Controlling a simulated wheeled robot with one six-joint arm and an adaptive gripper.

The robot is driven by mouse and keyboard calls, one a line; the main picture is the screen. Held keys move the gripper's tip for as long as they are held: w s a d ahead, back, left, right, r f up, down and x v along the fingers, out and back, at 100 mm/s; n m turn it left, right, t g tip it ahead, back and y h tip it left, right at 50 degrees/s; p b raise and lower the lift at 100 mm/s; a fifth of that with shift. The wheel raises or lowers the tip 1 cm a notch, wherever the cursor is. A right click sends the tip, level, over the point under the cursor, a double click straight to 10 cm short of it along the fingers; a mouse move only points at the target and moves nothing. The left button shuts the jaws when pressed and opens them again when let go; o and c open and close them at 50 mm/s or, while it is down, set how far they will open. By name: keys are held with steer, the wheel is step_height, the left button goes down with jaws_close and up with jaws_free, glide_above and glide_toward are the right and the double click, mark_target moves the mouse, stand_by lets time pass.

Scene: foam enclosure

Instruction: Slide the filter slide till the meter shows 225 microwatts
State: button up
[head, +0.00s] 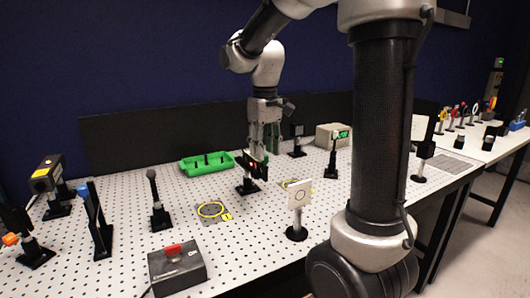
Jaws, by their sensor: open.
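The filter slide (250,166) looks like a dark bar with a small red spot, on a black post mount standing on the perforated table. My gripper (264,148) points down right at the slide, its fingers open. It partly hides the slide, and I cannot tell whether the fingers touch it. The digits are too small to read.
A green tray (207,168) lies behind left. A white target card (299,194) stands in front. Black posts (157,205), a laser-like box (46,174) and a black box with a red switch (177,268) stand left. Bare table lies between.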

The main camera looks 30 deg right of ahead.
steer(key=shift+f, duration=0.9)
jaws_close()
steer(key=shift+w, duration=0.9)
steer(key=shift+c, duration=0.7)
jaws_free()
steer(key=shift+o, duration=0.7)
step_height(320, 180, up, 12)
